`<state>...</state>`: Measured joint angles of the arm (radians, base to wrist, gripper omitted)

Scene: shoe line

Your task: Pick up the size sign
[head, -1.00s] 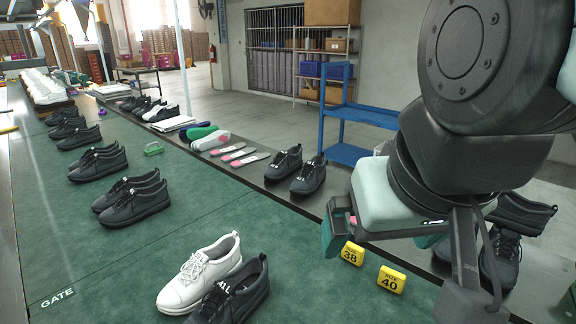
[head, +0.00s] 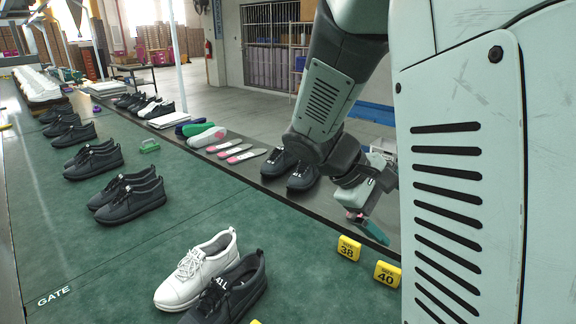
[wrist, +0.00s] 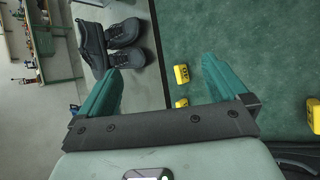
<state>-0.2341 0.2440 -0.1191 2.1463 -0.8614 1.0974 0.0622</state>
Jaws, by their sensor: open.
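The yellow size signs stand on the green surface. Sign 38 (head: 348,248) and sign 40 (head: 387,274) show in the head view, and a yellow edge (head: 256,321) peeks in at the bottom. My gripper (head: 364,220) is above and beyond sign 38, apart from it. In the wrist view my gripper (wrist: 163,66) is open and empty, its teal fingers wide apart. A yellow sign (wrist: 181,74) shows between the fingers, another (wrist: 181,102) lies closer to the palm, and a third (wrist: 313,110) is at the right edge. Their numbers are unclear there.
A white shoe (head: 197,268) and a dark shoe (head: 232,292) stand left of the signs. Dark shoes (head: 302,174) and insoles (head: 238,156) lie on the grey strip behind. My arm hides the right side. Green surface around the signs is mostly clear.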

